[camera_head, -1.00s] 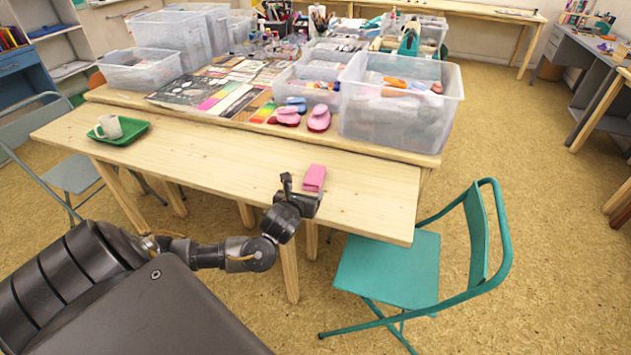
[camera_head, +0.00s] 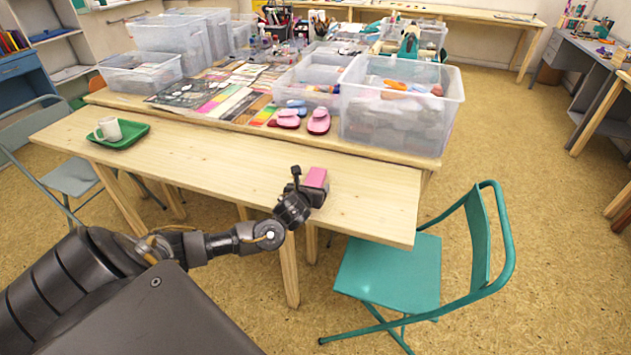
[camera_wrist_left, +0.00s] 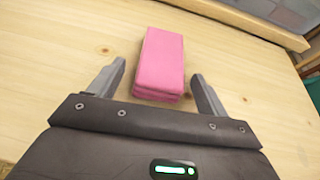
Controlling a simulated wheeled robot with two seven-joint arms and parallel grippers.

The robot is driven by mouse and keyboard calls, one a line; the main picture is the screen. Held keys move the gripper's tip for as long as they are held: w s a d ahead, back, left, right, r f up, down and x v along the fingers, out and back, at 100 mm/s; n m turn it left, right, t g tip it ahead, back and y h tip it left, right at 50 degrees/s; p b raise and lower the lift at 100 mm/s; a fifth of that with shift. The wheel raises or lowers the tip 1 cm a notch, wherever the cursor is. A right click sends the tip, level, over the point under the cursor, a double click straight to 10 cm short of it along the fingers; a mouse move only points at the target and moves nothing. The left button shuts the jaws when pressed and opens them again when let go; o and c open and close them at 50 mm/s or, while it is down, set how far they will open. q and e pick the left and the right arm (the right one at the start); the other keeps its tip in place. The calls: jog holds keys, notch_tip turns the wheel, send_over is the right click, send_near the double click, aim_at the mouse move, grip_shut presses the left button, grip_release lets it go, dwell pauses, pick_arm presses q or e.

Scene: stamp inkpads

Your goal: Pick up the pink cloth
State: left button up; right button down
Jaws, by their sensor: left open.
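The pink cloth (camera_head: 316,178) is a small folded block lying on the wooden table near its front edge. It also shows in the left wrist view (camera_wrist_left: 160,62). My left gripper (camera_head: 309,187) is right at the cloth, low over the table. In the left wrist view its jaws (camera_wrist_left: 155,90) are open, one finger on each side of the cloth's near end, with gaps between fingers and cloth. In the head view the gripper hides the near part of the cloth. My right gripper is not in view.
Pink shoe-like items (camera_head: 318,122) and clear plastic bins (camera_head: 400,112) stand on the raised back part. A teal chair (camera_head: 392,268) stands at the right front. The table's middle is clear.

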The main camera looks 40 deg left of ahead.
aim_at(309, 177)
pick_arm(q)
jog(key=c, duration=1.1)
jog(key=shift+o, duration=0.2)
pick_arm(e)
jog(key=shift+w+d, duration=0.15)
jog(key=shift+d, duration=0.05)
